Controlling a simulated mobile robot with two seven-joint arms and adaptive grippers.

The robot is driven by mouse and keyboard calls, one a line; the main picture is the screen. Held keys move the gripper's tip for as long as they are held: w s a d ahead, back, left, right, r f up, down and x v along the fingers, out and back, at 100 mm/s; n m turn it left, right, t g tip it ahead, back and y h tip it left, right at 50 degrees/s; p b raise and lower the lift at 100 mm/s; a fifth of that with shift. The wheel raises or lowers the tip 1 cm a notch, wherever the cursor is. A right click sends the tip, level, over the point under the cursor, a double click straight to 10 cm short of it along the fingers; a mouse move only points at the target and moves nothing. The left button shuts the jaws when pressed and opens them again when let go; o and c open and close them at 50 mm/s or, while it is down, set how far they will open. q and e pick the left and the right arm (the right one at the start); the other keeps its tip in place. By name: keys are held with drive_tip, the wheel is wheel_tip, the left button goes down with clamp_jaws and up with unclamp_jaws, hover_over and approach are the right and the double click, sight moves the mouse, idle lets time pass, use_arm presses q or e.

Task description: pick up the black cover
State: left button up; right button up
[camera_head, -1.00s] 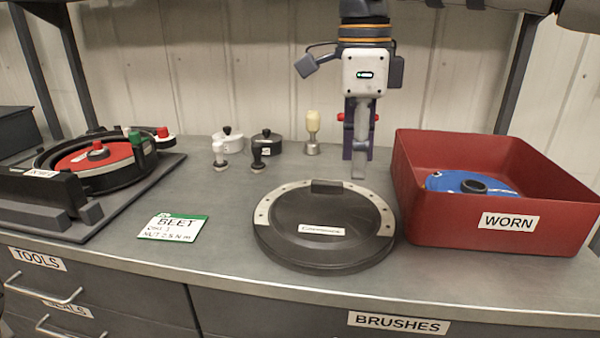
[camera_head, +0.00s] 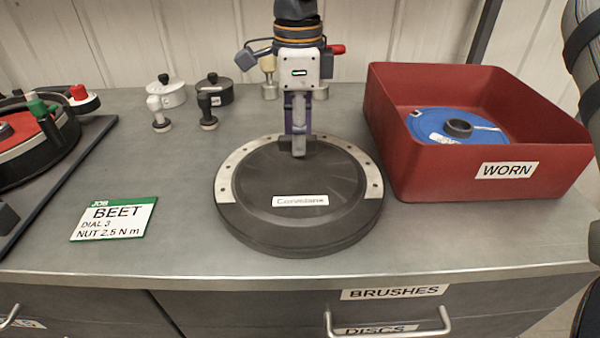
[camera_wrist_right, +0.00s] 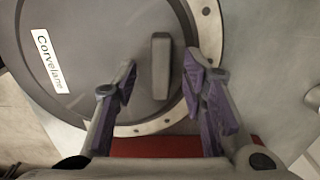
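The black cover (camera_head: 262,185) lies flat on the bench, a round dark lid with a pale, hole-studded band along its far edge and a "Corvelane" label. It also shows in the right wrist view (camera_wrist_right: 90,85). Its raised block handle (camera_wrist_right: 161,66) stands at the cover's far edge. My right gripper (camera_head: 298,150) points down over this handle in the head view. In the right wrist view the gripper (camera_wrist_right: 160,77) is open, one finger on each side of the handle, with a visible gap on both sides. My left gripper is not in view.
A red "WORN" bin (camera_head: 425,170) with a blue disc (camera_head: 455,126) stands close right of the cover. A "BEET" job card (camera_head: 115,218) lies to the left. Small white (camera_head: 165,92) and black (camera_head: 214,90) pots stand behind. Bare bench lies between card and cover.

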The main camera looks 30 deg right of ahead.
drive_tip(key=shift+f, duration=0.3)
clamp_jaws()
drive_tip(key=shift+w, duration=0.1)
